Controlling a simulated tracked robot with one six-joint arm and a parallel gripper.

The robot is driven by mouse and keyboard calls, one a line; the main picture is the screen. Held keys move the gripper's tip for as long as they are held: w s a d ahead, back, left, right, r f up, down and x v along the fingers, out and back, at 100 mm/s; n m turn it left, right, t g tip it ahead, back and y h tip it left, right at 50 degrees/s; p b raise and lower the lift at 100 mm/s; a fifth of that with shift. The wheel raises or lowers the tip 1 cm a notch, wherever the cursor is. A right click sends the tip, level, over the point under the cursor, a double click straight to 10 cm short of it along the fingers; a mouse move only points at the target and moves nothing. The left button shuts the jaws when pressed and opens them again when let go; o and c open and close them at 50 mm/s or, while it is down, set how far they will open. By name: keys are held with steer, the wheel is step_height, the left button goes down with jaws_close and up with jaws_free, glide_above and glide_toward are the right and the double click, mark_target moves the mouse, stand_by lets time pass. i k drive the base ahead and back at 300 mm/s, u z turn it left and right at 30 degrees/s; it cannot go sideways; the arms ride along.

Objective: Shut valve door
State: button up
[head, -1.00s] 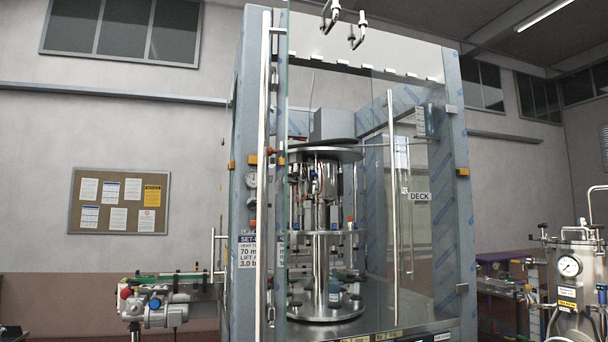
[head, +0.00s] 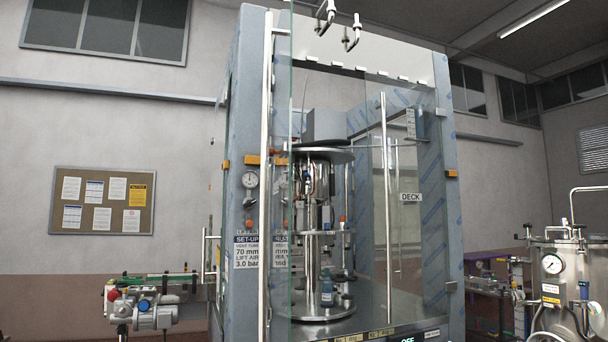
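A tall cabinet (head: 233,120) with blue-patterned film on its posts stands ahead, enclosing a steel filler with round plates. A clear glass door panel with a greenish edge (head: 291,180) stands at its left front, seen very obliquely. It appears swung out toward me. A long vertical bar handle (head: 265,190) is beside that edge. A second glass panel at the right front has a vertical bar handle (head: 386,215) and seems in line with the cabinet front. A DECK label (head: 410,198) shows near it. I cannot read a valve label on either door. My gripper is not in view.
A motor unit (head: 155,312) on a conveyor stands left of the cabinet. A steel tank with a gauge (head: 552,264) stands at the right. A small bottle (head: 327,288) sits inside on the lower plate. The floor before the cabinet is out of view.

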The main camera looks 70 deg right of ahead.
mark_target(267, 186)
steer(key=z, duration=2.1)
steer(key=i, duration=0.95)
steer(key=u, duration=0.9)
